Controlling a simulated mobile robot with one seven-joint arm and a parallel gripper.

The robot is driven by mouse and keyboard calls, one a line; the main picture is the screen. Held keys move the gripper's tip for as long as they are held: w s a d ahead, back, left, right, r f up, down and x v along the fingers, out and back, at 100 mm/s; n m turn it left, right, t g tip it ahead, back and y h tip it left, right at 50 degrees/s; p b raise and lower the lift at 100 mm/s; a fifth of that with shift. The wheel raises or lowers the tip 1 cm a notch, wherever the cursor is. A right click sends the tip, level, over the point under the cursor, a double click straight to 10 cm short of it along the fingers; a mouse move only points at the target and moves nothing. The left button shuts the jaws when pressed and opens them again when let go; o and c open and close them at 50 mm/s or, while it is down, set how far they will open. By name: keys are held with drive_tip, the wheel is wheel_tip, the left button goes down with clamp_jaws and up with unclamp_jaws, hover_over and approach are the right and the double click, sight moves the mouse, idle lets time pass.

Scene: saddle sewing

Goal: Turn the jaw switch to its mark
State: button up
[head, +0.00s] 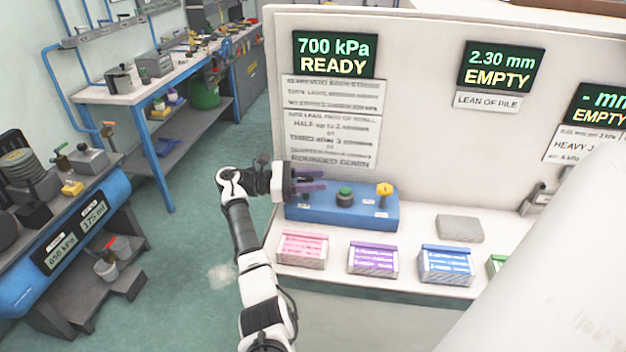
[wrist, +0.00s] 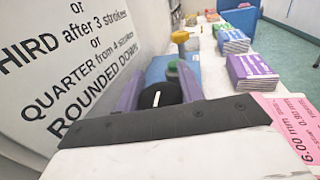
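A blue switch box (head: 360,215) stands on the white bench against the panel. It carries a green button (head: 345,196) and a yellow knob (head: 384,190). In the wrist view a black round knob (wrist: 160,96) with a white pointer line sits at the near end of the box, likely the jaw switch; my gripper hides it in the head view. My gripper (head: 322,180) reaches in from the left over that end. Its purple fingers (wrist: 163,68) are apart, one on each side of the black knob. I cannot tell whether they touch it. No target mark is readable.
Pink (head: 302,251), purple (head: 373,261) and blue (head: 446,265) packs line the bench front. A grey block (head: 459,228) lies behind them. The upright panel (head: 425,150) with a "700 kPa READY" display (head: 334,54) stands close behind the box. Open floor lies left.

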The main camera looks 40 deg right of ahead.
drive_tip(key=o, duration=0.4)
drive_tip(key=shift+o, duration=0.2)
drive_tip(key=b+v, duration=0.5)
drive_tip(key=v, duration=0.8)
drive_tip(key=shift+w+a, duration=0.15)
drive_tip(key=shift+a, duration=0.15)
